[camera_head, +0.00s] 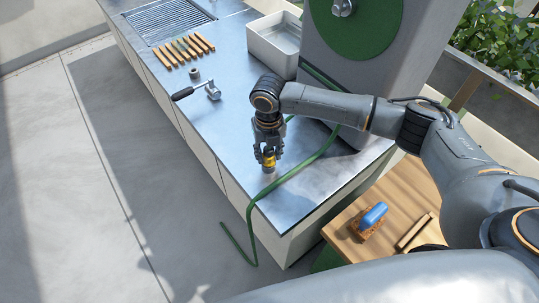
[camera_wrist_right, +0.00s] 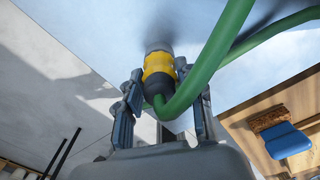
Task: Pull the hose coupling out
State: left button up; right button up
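The hose coupling (camera_head: 269,160) is yellow and stands at the front part of the metal counter (camera_head: 225,120). In the wrist view the coupling (camera_wrist_right: 158,70) has a yellow band, a dark collar and a grey end piece (camera_wrist_right: 159,47) towards the counter. I cannot tell whether that grey piece belongs to the coupling or to a fitting. The green hose (camera_wrist_right: 215,55) bends away from the collar. My right gripper (camera_head: 268,154) points down with its fingers on both sides of the coupling, seemingly shut on it. My left gripper is not in view.
The hose (camera_head: 292,172) crosses the counter and hangs over its front edge. A black-handled lever (camera_head: 196,91), a small ring (camera_head: 194,72), several wooden strips (camera_head: 189,48) and a white basin (camera_head: 274,42) lie further back. A blue-handled brush (camera_head: 371,217) is on a wooden table (camera_head: 345,235).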

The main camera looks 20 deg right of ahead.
grip_shut()
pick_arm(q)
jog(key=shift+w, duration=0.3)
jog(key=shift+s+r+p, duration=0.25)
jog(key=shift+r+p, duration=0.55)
pick_arm(e)
jog(key=shift+r, duration=0.65)
pick_arm(q)
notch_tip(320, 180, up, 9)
jog(key=p, duration=0.9)
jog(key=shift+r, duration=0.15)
pick_arm(e)
jog(key=shift+r, duration=4.65)
